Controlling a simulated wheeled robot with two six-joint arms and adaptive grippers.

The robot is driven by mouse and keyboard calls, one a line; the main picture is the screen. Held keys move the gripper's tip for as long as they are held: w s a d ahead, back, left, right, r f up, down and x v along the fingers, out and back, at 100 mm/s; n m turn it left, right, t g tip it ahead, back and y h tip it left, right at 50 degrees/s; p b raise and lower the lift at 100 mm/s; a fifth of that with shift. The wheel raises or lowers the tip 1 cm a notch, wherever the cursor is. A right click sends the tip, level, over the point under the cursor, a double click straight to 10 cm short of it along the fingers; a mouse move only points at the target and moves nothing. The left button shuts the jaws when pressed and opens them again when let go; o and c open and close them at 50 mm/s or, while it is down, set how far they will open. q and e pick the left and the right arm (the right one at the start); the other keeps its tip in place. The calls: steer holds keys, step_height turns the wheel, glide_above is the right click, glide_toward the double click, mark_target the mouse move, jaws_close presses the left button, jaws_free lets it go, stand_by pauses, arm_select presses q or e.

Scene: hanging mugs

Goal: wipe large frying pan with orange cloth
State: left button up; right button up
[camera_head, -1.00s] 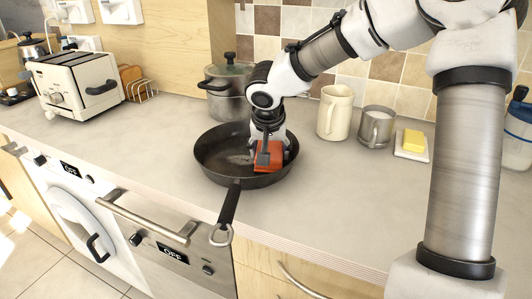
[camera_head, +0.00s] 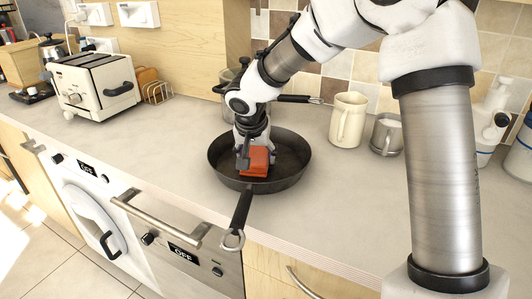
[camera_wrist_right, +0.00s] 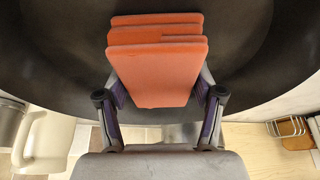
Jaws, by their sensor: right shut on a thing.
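The large frying pan (camera_head: 290,153) is dark and lies on the counter, its handle (camera_head: 241,212) pointing toward the front edge. The orange cloth (camera_head: 256,163) is a folded, layered block inside the pan, left of its middle and near the front. My right gripper (camera_head: 255,153) reaches down into the pan and is shut on the cloth. In the right wrist view, the cloth (camera_wrist_right: 158,75) sits between both fingers (camera_wrist_right: 160,95), with the dark pan surface (camera_wrist_right: 60,55) behind it. The cloth's contact with the pan floor is hidden. My left gripper is not in view.
A cream mug (camera_head: 347,120) and a grey mug (camera_head: 386,134) stand right of the pan. A pot (camera_head: 226,84) is partly hidden behind my arm. A toaster (camera_head: 95,85) and toast rack (camera_head: 154,88) stand left. Counter (camera_head: 165,140) left of the pan is clear.

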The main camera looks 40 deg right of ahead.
steer(key=shift+w+a, duration=0.25)
steer(key=shift+w, duration=0.1)
steer(key=shift+w+a+p, duration=0.5)
steer(key=shift+w+a, duration=0.2)
steer(key=shift+a, duration=0.05)
steer(key=shift+w+a, duration=0.4)
steer(key=shift+a, duration=0.05)
steer(key=shift+f, duration=0.1)
